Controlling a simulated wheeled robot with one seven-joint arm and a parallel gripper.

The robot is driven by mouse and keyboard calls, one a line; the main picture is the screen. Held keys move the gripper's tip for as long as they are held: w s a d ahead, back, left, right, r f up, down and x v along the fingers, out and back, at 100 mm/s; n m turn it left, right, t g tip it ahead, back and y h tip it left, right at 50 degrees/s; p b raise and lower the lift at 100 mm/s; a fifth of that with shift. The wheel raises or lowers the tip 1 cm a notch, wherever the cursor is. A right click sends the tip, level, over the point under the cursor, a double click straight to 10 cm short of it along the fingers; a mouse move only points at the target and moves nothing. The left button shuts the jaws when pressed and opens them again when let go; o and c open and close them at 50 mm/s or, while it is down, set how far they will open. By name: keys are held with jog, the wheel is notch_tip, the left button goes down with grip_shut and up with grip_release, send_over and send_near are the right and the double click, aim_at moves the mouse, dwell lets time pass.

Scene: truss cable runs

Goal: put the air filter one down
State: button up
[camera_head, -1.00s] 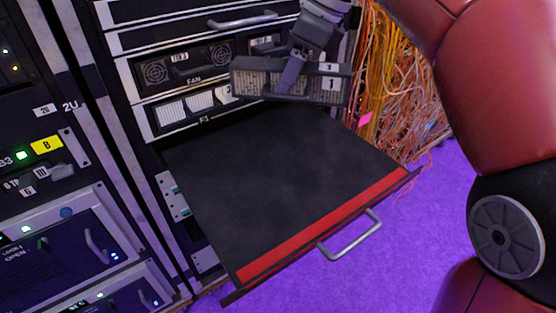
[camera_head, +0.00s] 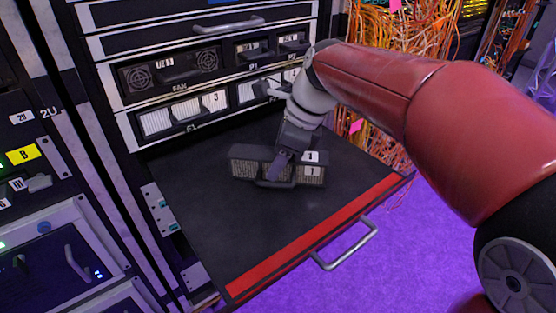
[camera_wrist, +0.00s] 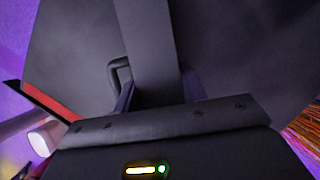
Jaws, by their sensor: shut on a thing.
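The air filter one is a dark, wide box with pale mesh panels (camera_head: 243,168) and a small white label marked 1. My gripper (camera_head: 278,165) is shut on the filter's middle, seen from above in the head view. The filter is level and over the rear half of the pulled-out black shelf (camera_head: 230,235). I cannot tell whether its underside touches the shelf or hangs just above it. In the wrist view the filter (camera_wrist: 145,40) is a dark bar running up from between the fingers, with a handle loop on its left side.
The shelf has a red front strip (camera_head: 320,235) and a metal handle (camera_head: 347,246). Its surface around the filter is bare. Behind are filter slots (camera_head: 185,113) and a fan unit (camera_head: 170,73). Orange cables (camera_head: 385,50) hang at the right rear.

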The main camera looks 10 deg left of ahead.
jog(key=o, duration=1.2)
jog(key=p+v, duration=0.2)
jog(key=v, duration=1)
jog(key=s+d+f+n+t+h, duration=0.1)
jog(key=s+d+f+n+t, duration=0.1)
jog(key=s+d+f+n, duration=0.3)
jog(key=s+d+f+n+t+h, duration=0.2)
jog(key=s+d+f+n, duration=0.2)
jog(key=d, duration=0.5)
jog(key=s+d+f+n+t+h, duration=0.1)
jog(key=s+d+f+n+t, duration=0.1)
jog(key=s+d+f+n, duration=0.3)
jog(key=shift+s+d+f+n, duration=0.15)
jog(key=shift+s+d+n, duration=0.15)
jog(key=shift+d+n, duration=0.4)
jog(key=shift+s+d+f+n, duration=0.15)
jog(key=shift+s+d+n, duration=0.15)
jog(key=shift+d+n, duration=0.4)
